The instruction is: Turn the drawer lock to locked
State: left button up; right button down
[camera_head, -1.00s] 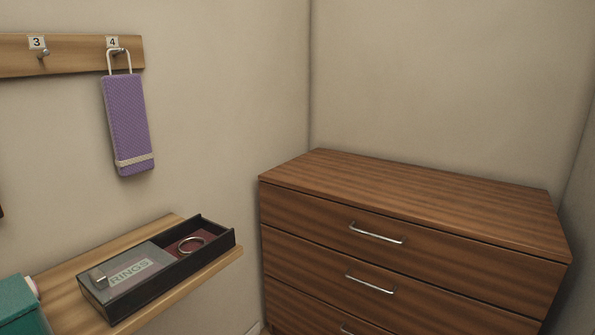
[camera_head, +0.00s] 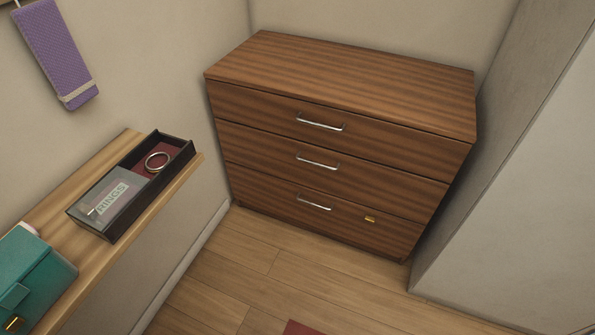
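A brown wooden chest of three drawers (camera_head: 330,140) stands in the corner, with all its drawers shut. Each drawer has a silver bar handle; the bottom drawer (camera_head: 270,200) has its handle (camera_head: 314,203) near its middle. A small brass drawer lock (camera_head: 370,219) sits on the bottom drawer's front, right of that handle. It is too small to tell which way it is turned. Neither of my grippers is in view.
A wooden shelf (camera_head: 120,226) on the left holds a black box marked RINGS (camera_head: 122,222) with a ring (camera_head: 157,162) inside, and a teal box (camera_head: 38,275). A purple towel (camera_head: 53,50) hangs above. A grey wall (camera_head: 480,190) is close on the right. Wooden floor (camera_head: 270,275) before the chest is clear.

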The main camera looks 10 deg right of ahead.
aim_at(367, 218)
jog(key=z, duration=1)
